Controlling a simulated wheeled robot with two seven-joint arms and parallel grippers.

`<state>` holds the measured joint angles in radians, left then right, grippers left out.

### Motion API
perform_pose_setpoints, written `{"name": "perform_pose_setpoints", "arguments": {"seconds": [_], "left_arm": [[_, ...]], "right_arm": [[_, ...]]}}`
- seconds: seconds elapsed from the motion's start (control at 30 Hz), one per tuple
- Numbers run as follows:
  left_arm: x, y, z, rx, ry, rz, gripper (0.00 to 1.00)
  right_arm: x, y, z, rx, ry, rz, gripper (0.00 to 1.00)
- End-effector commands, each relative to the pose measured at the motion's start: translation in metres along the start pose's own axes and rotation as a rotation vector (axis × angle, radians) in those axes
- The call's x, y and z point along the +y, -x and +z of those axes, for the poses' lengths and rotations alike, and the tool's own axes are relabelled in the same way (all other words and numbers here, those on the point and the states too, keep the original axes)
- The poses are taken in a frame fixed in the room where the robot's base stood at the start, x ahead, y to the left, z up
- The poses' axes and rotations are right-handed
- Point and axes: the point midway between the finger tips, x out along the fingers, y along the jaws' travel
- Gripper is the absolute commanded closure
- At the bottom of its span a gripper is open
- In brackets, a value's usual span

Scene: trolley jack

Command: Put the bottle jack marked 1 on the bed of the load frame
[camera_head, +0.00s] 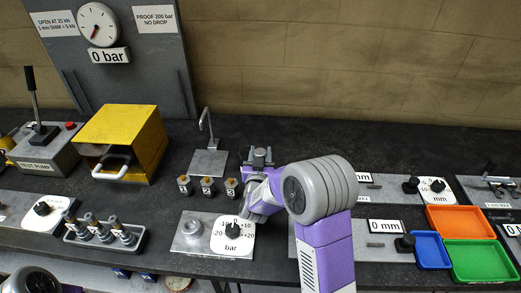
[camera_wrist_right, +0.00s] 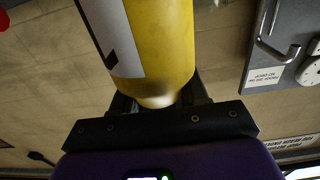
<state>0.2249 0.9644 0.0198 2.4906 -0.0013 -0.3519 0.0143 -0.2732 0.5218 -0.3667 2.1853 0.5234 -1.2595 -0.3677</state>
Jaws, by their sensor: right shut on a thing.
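My right gripper (camera_head: 259,157) is above the middle of the bench in the head view, partly covered by my own wrist. In the right wrist view its jaws (camera_wrist_right: 158,105) are shut on a yellow cylindrical body (camera_wrist_right: 160,45), which looks like the bottle jack. It carries a white label with part of a black mark; the full number cannot be read. The held body does not show in the head view. A yellow box-like cover (camera_head: 137,128) with a white handle stands before the grey gauge panel (camera_head: 140,65). I cannot clearly identify the load frame's bed. My left gripper is not in view.
Several small brass-topped pieces (camera_head: 207,186) stand left of my right gripper, near a grey plate with a hooked rod (camera_head: 208,162). A bar dial plate (camera_head: 232,236) lies in front. Orange (camera_head: 460,222), blue and green trays are at right. A test pump (camera_head: 45,150) is at left.

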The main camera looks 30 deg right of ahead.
Motion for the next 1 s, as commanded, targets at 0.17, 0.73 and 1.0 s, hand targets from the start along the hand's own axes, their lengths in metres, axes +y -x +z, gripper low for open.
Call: {"name": "perform_pose_setpoints", "arguments": {"seconds": [0.17, 0.73, 1.0], "left_arm": [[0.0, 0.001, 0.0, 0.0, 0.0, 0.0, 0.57], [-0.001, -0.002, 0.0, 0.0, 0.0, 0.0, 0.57], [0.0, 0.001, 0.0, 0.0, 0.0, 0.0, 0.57]], "right_arm": [[-0.001, -0.001, -0.008, 0.02, -0.008, 0.0, 1.0], [0.0, 0.0, 0.001, 0.001, -0.001, 0.0, 0.31], [-0.002, 0.014, -0.001, -0.001, -0.001, -0.004, 0.31]]}}
